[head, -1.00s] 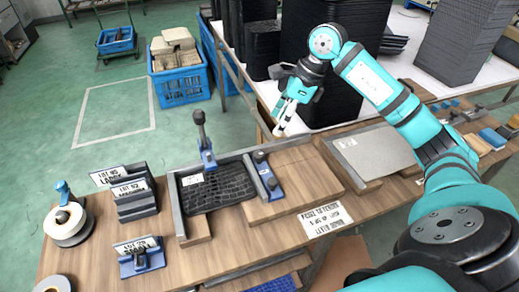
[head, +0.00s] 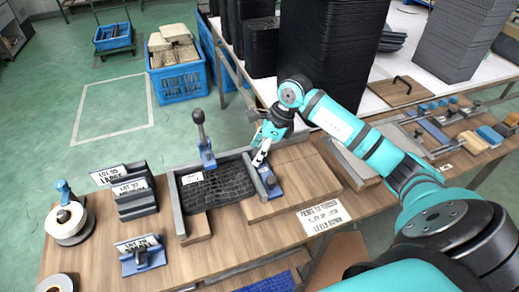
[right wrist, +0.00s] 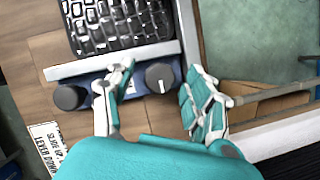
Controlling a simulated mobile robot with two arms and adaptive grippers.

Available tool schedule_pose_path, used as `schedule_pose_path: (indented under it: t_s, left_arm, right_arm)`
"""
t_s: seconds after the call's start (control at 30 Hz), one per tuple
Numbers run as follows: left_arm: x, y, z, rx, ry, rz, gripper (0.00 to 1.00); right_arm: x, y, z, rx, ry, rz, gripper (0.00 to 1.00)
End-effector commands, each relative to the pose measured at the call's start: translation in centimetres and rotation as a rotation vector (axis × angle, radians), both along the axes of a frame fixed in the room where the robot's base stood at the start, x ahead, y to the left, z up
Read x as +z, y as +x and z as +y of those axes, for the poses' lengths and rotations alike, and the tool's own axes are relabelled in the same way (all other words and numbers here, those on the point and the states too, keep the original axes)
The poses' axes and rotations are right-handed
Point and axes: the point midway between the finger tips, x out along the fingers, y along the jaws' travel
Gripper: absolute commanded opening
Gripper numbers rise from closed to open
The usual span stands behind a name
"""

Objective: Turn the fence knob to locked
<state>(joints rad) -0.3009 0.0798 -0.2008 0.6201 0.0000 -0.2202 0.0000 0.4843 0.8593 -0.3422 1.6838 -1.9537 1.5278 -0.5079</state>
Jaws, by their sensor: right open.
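The blue fence block (head: 274,191) stands along the right side of the black textured tray panel (head: 215,187). In the right wrist view the block carries a grey knob (right wrist: 159,77) with a thin white pointer mark and a plain black knob (right wrist: 69,97) farther left. I cannot read any locked mark beside the grey knob. My right gripper (head: 262,158) is over the far end of the block. In the wrist view its open fingers (right wrist: 163,90) stand on either side of the grey knob, with no clear grip on it. My left gripper is not in view.
An upright black-handled lever (head: 199,125) stands behind the panel. Labelled lot holders (head: 142,258) and a tape roll (head: 66,224) are at left. A printed card (head: 324,216) lies on the wooden bench in front. Dark tray stacks (head: 325,60) stand behind my right arm.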

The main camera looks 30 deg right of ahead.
Motion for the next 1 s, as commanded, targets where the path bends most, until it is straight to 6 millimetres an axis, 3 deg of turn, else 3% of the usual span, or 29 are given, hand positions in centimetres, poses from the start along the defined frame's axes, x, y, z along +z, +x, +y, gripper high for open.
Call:
schedule_pose_path:
  t_s: [0.03, 0.47, 0.77, 1.0]
  left_arm:
    - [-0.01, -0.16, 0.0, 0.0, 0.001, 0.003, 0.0]
    - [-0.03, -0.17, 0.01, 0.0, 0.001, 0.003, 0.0]
    - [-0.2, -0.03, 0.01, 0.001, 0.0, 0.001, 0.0]
    - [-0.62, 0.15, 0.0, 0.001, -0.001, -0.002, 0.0]
  right_arm:
    - [0.0, -0.01, -0.01, 0.0, 0.0, 0.0, 0.55]
    - [0.05, -0.01, -0.02, -0.001, 0.0, 0.0, 0.0]
    - [0.02, -0.05, -0.07, -0.053, -0.001, 0.0, 0.0]
    - [0.0, -0.11, -0.03, -0.199, -0.003, -0.002, 0.0]
